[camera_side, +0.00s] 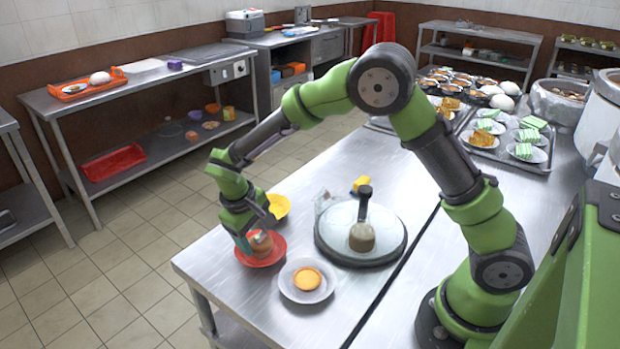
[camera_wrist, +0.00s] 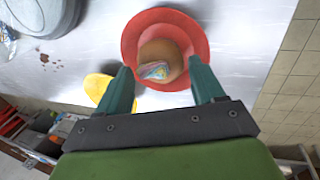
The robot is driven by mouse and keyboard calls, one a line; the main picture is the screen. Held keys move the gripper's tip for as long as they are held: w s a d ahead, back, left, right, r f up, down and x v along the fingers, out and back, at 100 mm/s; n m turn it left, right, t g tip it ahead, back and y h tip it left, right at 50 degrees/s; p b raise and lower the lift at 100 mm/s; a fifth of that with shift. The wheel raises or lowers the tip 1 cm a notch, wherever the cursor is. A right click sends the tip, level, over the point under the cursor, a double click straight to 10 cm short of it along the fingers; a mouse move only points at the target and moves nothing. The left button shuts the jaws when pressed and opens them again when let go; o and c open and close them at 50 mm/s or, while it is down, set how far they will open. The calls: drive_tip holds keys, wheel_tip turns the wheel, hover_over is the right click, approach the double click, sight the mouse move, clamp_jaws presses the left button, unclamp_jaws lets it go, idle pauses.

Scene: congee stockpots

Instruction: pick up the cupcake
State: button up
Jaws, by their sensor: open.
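The cupcake, a brown rounded item (camera_side: 262,246), sits on a red plate (camera_side: 279,256) near the table's front left corner. In the wrist view the cupcake (camera_wrist: 160,48) shows a multicoloured patch on its near side and lies inside the red plate's rim (camera_wrist: 133,32). My gripper (camera_side: 256,236) is low over the red plate, pointing down. In the wrist view its two teal fingers (camera_wrist: 161,68) are apart, one toward each side of the cupcake's near edge. I cannot tell whether either finger touches it. In the side view the fingers partly hide the cupcake.
A white plate with a yellow-orange round item (camera_side: 307,279) stands close to the right. A yellow dish (camera_side: 278,206) is just behind the red plate. A round lid with a tall handle (camera_side: 361,237) lies farther right. Trays of food (camera_side: 508,150) fill the back.

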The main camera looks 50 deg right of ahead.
drive_tip(key=shift+x, duration=1.15)
drive_tip(key=c, duration=0.7)
drive_tip(key=shift+r, duration=0.15)
